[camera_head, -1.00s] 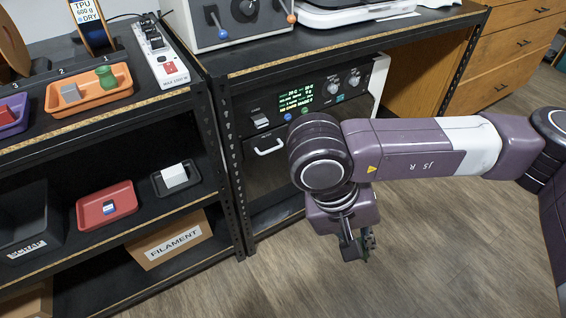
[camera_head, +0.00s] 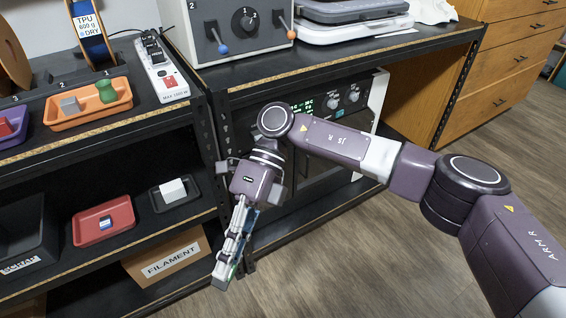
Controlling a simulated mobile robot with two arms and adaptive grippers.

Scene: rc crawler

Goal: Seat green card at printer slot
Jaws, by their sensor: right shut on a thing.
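My right gripper (camera_head: 226,272) points down in front of the shelf rack, left of the printer. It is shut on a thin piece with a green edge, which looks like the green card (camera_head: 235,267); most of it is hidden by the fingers. The dark printer (camera_head: 358,116) with a green-lit display and knobs stands in the bay under the black bench. My right arm covers the left part of its front, so the card slot is hidden. My left gripper is not in view.
A red tray (camera_head: 87,235) and a dark tray with a white block (camera_head: 173,188) sit on the left shelf. A FILAMENT box (camera_head: 165,260) is below. An orange tray (camera_head: 60,118) is above. A black rack post (camera_head: 206,145) stands beside the gripper. Open floor lies at right.

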